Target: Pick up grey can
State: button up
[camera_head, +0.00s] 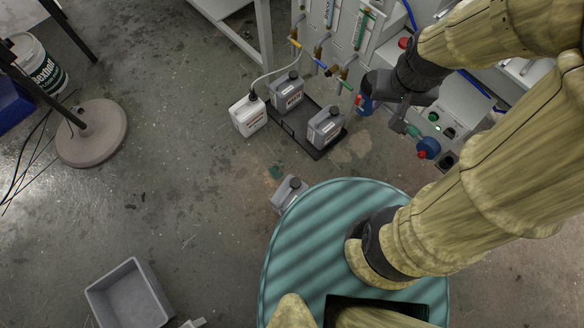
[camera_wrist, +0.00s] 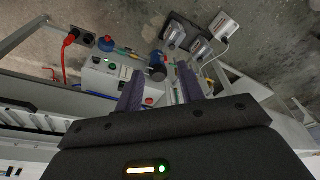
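Two grey cans stand on a low black tray on the floor: one at the back (camera_head: 287,93) and one at the front right (camera_head: 325,127). A third grey can (camera_head: 289,194) is on the floor, close to the rim of my round base. Grey cans also show at the top of the wrist view, one on the left (camera_wrist: 174,36) and one on the right (camera_wrist: 201,49). My gripper (camera_wrist: 160,72) is raised in front of the machine, right of the tray cans. Its two dark fingers are apart with nothing held between them.
A white can (camera_head: 248,116) stands left of the black tray (camera_head: 294,136). The machine (camera_head: 460,112), with hoses, valves and blue-and-red fittings, stands at the upper right. A grey bin (camera_head: 128,295) is at the lower left, and a round stand base (camera_head: 92,135) further up. The floor between is clear.

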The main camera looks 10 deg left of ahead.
jog(key=w+a+f+n+g+b, duration=0.1)
jog(key=a+f+n+b, duration=0.7)
jog(key=f+b, duration=0.8)
jog(key=w+a+f+n+g+h+b, duration=0.1)
jog(key=a+f+n+b, duration=0.8)
jog(key=f+b, duration=0.7)
jog(key=w+a+f+n+g+h+b, duration=0.1)
jog(key=a+f+n+b, duration=0.8)
jog(key=f, duration=2.3)
jog(key=n+b, duration=0.4)
jog(key=b, duration=0.3)
jog(key=shift+n+g, duration=0.3)
jog(key=shift+n, duration=0.1)
jog(key=shift+f, duration=0.1)
jog(key=f+b, duration=0.2)
jog(key=f, duration=0.2)
jog(key=d+f+b, duration=0.1)
jog(key=f+b, duration=0.2)
jog(key=s+d+f+b, duration=0.1)
jog(key=f+b, duration=0.2)
jog(key=f, duration=0.1)
jog(key=shift+f, duration=0.35)
jog(key=shift+d+f, duration=0.1)
